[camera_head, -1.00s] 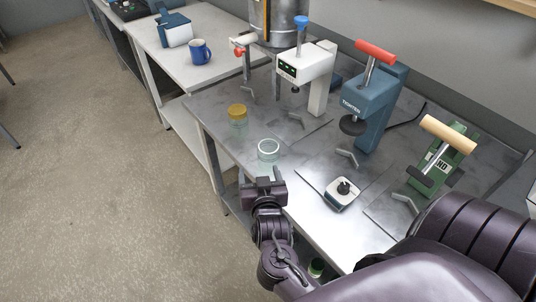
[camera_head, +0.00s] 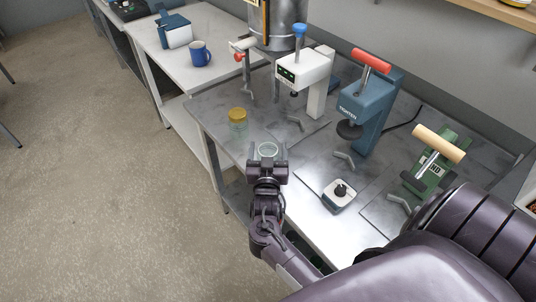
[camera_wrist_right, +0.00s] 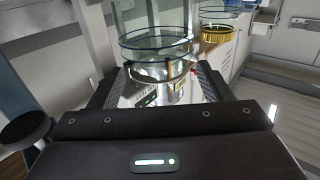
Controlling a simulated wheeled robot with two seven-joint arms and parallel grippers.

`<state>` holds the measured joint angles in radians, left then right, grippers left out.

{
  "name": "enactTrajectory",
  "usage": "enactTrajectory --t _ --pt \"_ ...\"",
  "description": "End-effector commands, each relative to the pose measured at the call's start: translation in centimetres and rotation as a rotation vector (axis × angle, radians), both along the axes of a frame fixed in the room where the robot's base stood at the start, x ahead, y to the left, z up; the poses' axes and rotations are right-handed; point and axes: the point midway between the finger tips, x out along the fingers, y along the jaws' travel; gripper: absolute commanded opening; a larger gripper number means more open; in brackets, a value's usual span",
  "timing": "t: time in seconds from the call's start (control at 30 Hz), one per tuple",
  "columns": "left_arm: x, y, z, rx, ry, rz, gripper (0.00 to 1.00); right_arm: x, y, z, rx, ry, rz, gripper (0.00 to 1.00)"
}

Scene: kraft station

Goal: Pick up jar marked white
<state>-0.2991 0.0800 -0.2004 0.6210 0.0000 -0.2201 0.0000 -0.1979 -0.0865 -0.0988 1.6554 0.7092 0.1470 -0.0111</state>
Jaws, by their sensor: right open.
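An open glass jar with a pale rim (camera_head: 268,149) stands near the front edge of the metal table. In the right wrist view this clear jar (camera_wrist_right: 157,45) sits between the two fingers. My right gripper (camera_head: 267,154) is open, with its fingers on either side of the jar; I cannot tell whether they touch it. A second glass jar with a yellow lid (camera_head: 237,118) stands farther back to the left; it also shows in the right wrist view (camera_wrist_right: 217,35). No white marking on either jar can be read. My left gripper is out of view.
Behind the jars stand a white press (camera_head: 308,75), a blue press with a red handle (camera_head: 365,105) and a green press (camera_head: 432,165). A small scale-like device (camera_head: 339,195) lies to the right. A blue mug (camera_head: 200,53) is on the side table.

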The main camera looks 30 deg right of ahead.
Motion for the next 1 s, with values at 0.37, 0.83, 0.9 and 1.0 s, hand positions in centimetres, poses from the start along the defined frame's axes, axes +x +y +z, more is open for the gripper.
enactTrajectory --t 0.37,0.83,0.9,1.0 --pt "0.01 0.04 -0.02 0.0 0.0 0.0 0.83 0.1 -0.03 -0.07 0.001 0.0 0.001 0.53" --pt "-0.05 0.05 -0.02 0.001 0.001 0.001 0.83 0.1 -0.01 -0.01 0.001 -0.001 0.001 0.07" --pt "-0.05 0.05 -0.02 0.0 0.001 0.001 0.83 0.1 -0.01 -0.01 0.001 -0.001 0.001 0.07" --pt "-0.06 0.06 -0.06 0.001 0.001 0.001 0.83 0.1 -0.01 0.14 0.001 -0.002 0.001 0.06"
